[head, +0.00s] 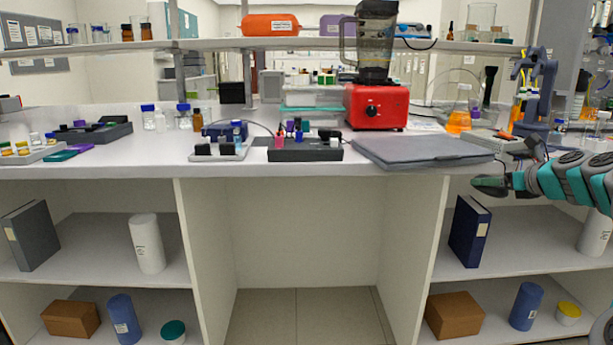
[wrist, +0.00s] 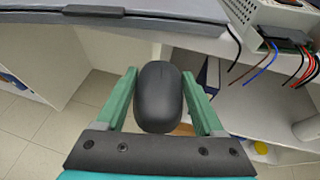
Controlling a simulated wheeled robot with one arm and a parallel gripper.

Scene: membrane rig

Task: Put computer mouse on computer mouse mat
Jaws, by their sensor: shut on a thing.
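The computer mouse (wrist: 158,98) is black and rounded, and sits between the two green fingers of my gripper (wrist: 160,85) in the wrist view. The fingers are shut on its sides. In the head view my gripper (head: 490,184) is at the right, in front of the bench's front edge and just below the worktop level. The mouse is hard to tell from the dark fingertips there. I cannot pick out the mouse mat for certain in either view.
A closed grey laptop (head: 420,152) lies at the bench's front edge, left of my gripper. A red blender (head: 376,107) stands behind it. A power supply with wires (wrist: 275,20) is at the wrist view's upper right. Open shelves (head: 520,238) lie below my gripper.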

